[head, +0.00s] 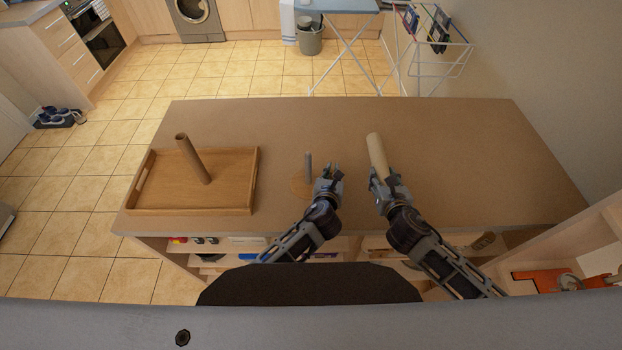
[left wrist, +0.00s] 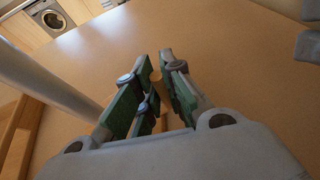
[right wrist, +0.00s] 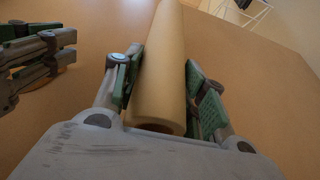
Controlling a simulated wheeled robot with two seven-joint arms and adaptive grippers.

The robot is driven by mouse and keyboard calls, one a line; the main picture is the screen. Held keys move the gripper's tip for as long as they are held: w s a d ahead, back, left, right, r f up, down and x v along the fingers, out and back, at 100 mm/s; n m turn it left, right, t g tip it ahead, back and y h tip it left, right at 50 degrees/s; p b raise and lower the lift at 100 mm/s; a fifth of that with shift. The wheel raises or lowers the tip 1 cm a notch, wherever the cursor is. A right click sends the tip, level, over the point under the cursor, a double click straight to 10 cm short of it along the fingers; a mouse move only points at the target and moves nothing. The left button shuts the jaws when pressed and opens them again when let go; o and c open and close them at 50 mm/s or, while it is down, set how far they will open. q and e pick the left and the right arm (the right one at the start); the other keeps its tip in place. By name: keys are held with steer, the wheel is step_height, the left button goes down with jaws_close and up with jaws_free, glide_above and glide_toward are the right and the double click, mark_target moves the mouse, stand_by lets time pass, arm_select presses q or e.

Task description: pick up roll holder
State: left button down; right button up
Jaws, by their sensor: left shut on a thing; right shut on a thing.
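The roll holder has a round wooden base (head: 300,188) on the table and an upright grey rod (head: 308,163). In the left wrist view its rod (left wrist: 45,72) slants in large from the left. My left gripper (head: 328,176) is at the right side of the holder, shut on the edge of its wooden base (left wrist: 157,90). My right gripper (head: 388,182) is shut on a beige roll (head: 377,152) to the right of the holder. In the right wrist view the roll (right wrist: 160,70) runs between the green-padded fingers, its hollow end toward me.
A wooden tray (head: 233,205) stands on the table (head: 440,130) at the left, with a brown cardboard tube (head: 194,159) tilted in it. The table is clear behind the holder and to the right. Shelves with items show below the front edge.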

arm_select(q)
steer(key=shift+r, duration=0.2)
steer(key=shift+r, duration=4.85)
steer(key=shift+f, duration=0.2)
